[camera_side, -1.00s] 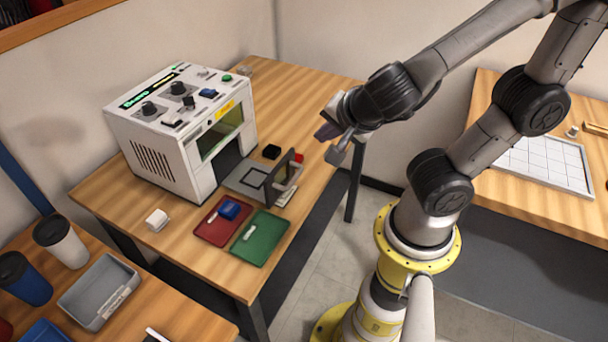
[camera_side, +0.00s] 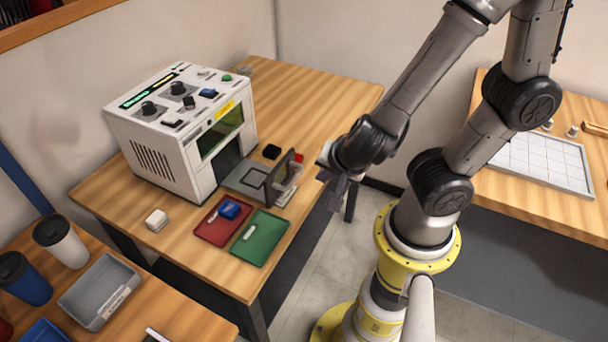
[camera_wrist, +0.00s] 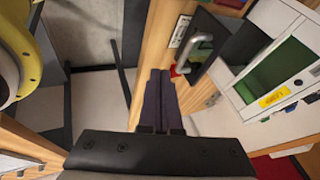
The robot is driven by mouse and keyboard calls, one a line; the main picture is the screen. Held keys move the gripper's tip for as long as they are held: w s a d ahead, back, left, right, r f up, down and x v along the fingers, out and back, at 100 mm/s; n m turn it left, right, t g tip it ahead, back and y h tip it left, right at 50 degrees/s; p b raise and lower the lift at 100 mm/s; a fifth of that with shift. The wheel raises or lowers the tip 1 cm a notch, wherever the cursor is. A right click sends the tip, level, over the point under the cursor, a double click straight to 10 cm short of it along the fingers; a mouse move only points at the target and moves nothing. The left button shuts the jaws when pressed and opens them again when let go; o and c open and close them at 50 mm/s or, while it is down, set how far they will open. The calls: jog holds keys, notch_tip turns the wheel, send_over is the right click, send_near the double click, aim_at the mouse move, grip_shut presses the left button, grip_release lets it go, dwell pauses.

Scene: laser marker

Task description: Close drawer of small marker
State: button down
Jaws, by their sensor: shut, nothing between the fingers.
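The small white laser marker (camera_side: 175,140) stands on the wooden table in the side view, and part of it shows at the right of the wrist view (camera_wrist: 285,75). Its drawer (camera_side: 245,178) is pulled out at the front, with an upright dark front panel (camera_side: 278,178) and a pale handle. In the wrist view the handle (camera_wrist: 198,48) shows on the dark panel. My gripper (camera_wrist: 160,80) is shut and empty. In the side view my gripper (camera_side: 332,185) is to the right of the drawer front, beyond the table's edge and apart from the handle.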

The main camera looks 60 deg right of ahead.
jog(key=w+d+f, duration=0.1)
jog(key=w+f, duration=0.2)
jog(key=w, duration=0.2)
jog(key=shift+w+f, duration=0.15)
jog(key=shift+f, duration=0.2)
dwell(0.3)
jog(key=w, duration=1.5)
jog(key=shift+w, duration=0.2)
jog(key=shift+r, duration=0.1)
